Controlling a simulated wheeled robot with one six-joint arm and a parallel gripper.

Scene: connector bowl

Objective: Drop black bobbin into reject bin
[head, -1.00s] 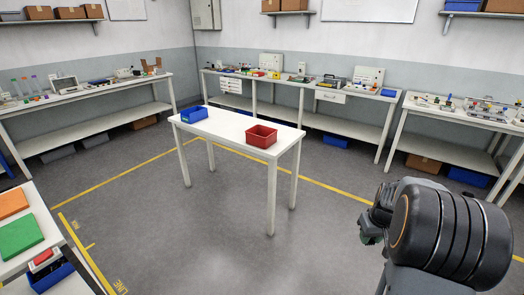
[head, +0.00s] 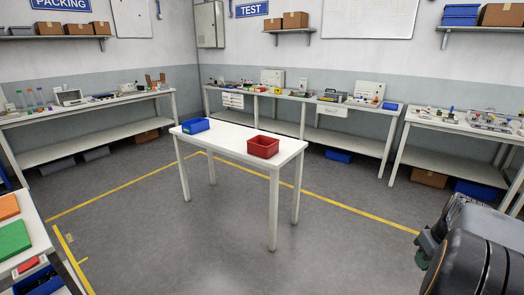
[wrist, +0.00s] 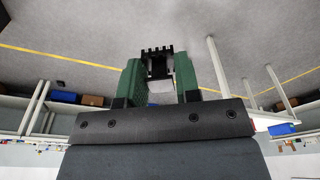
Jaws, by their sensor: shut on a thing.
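My gripper (wrist: 160,75) has two green fingers, shut on the black bobbin (wrist: 158,55) in the wrist view. The bobbin has a toothed black end beyond the fingertips. A pale grey patch shows just below it between the fingers. A red open bin (head: 263,147), likely the reject bin, stands on the right part of the white table (head: 228,138) in the head view. No label on it is readable. The bin looks empty and is well away from my arm at the lower right. The bobbin cannot be made out in the head view.
A blue bin (head: 195,125) stands on the same table, left of the red one. Workbenches with equipment line the walls. A side table with a green panel (head: 12,239) is at the lower left. The grey floor (head: 190,240) before the white table is clear.

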